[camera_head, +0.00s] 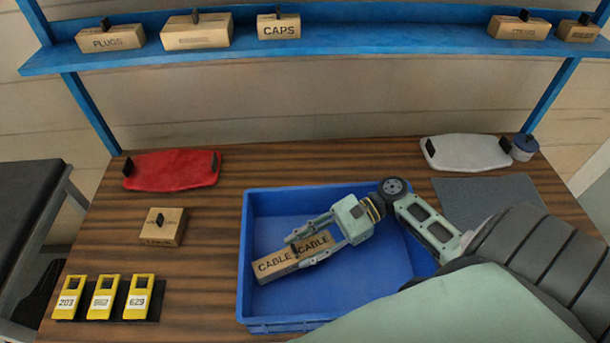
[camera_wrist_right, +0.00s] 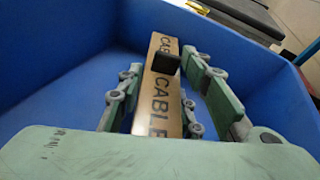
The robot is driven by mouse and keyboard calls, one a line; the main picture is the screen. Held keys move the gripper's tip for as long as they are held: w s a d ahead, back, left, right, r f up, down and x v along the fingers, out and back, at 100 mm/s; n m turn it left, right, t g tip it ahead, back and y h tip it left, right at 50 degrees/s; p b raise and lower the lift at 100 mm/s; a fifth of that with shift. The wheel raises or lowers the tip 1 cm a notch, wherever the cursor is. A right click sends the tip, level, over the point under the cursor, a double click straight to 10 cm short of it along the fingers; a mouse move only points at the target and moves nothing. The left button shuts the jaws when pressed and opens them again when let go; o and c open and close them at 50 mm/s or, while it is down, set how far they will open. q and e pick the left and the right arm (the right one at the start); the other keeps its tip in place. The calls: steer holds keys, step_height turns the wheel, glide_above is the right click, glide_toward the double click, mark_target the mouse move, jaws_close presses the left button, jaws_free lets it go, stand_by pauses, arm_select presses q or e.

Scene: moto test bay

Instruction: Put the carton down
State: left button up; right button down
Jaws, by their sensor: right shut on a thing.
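My right gripper (camera_head: 297,251) has its two fingers along the sides of a brown carton (camera_head: 273,266) marked CABLE, with a small black tab on top. The carton is inside the blue crate (camera_head: 245,262), toward its left part. In the right wrist view the carton (camera_wrist_right: 158,98) sits between the fingers, with the blue crate wall (camera_wrist_right: 65,60) behind it. I cannot tell whether the carton's underside touches the crate floor. My left gripper is not in view.
The crate floor right of the carton looks empty. On the wooden table are a small carton (camera_head: 163,227), yellow numbered units (camera_head: 104,297), a red tray (camera_head: 172,170), a pale tray (camera_head: 466,153), a round blue container (camera_head: 523,148) and a grey mat (camera_head: 490,200). A blue shelf (camera_head: 360,42) holds several cartons.

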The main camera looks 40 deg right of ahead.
steer(key=shift+f, duration=0.2)
steer(key=shift+f, duration=0.35)
steer(key=c, duration=1.2)
jaws_free()
steer(key=shift+r, duration=0.2)
steer(key=v, duration=0.2)
steer(key=p+v, duration=0.1)
steer(key=v, duration=0.2)
steer(key=p+v, duration=0.1)
steer(key=v, duration=0.1)
steer(key=shift+d+r, duration=0.25)
steer(key=shift+r, duration=0.25)
